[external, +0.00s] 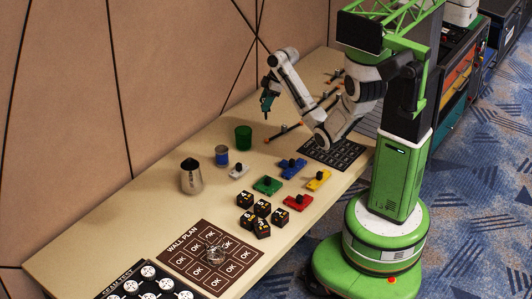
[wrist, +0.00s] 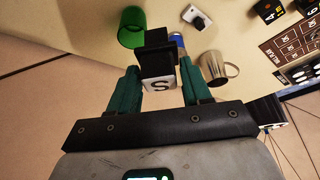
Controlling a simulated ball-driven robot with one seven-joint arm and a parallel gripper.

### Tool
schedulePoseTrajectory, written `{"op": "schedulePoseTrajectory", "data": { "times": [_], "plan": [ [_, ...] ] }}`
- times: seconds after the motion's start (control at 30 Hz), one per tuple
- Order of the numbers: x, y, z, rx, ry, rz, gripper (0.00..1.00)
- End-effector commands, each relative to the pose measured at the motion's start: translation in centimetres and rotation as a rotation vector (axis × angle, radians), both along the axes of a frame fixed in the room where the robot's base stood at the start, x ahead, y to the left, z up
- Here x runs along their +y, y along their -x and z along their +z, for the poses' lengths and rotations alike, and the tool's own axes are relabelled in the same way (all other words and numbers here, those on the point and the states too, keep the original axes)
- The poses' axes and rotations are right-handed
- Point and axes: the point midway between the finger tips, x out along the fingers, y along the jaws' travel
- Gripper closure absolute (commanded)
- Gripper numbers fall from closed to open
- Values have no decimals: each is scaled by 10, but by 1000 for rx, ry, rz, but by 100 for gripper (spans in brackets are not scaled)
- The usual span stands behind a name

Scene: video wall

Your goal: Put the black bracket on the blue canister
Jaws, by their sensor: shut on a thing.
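My gripper (wrist: 158,76) has teal fingers on either side of a black bracket (wrist: 155,44) with a white face marked S. It is shut on the bracket. In the external view my gripper (external: 267,101) is up in the air near the wall side of the table; the bracket is too small to make out there. The blue canister (external: 222,156) stands upright on the table, left of and lower than my gripper. In the wrist view only a blue part of the canister (wrist: 177,42) shows behind the bracket and finger.
A green cup (external: 243,137) stands close to the canister on its right, and a metal pitcher (external: 191,177) on its left. Colored blocks with black knobs, such as the green one (external: 267,185), and black numbered cubes (external: 262,209) lie nearer the front.

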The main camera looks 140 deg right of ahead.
Motion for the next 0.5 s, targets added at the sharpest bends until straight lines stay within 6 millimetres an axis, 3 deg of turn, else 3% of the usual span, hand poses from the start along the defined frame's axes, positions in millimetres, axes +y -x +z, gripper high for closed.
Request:
{"op": "schedulePoseTrajectory", "data": {
  "times": [0.03,0.23,0.5],
  "plan": [
    [2,-13,16,0,-1,63,90],
    [10,-59,27,0,0,287,90],
    [15,-85,29,1,2,407,90]
  ]
}}
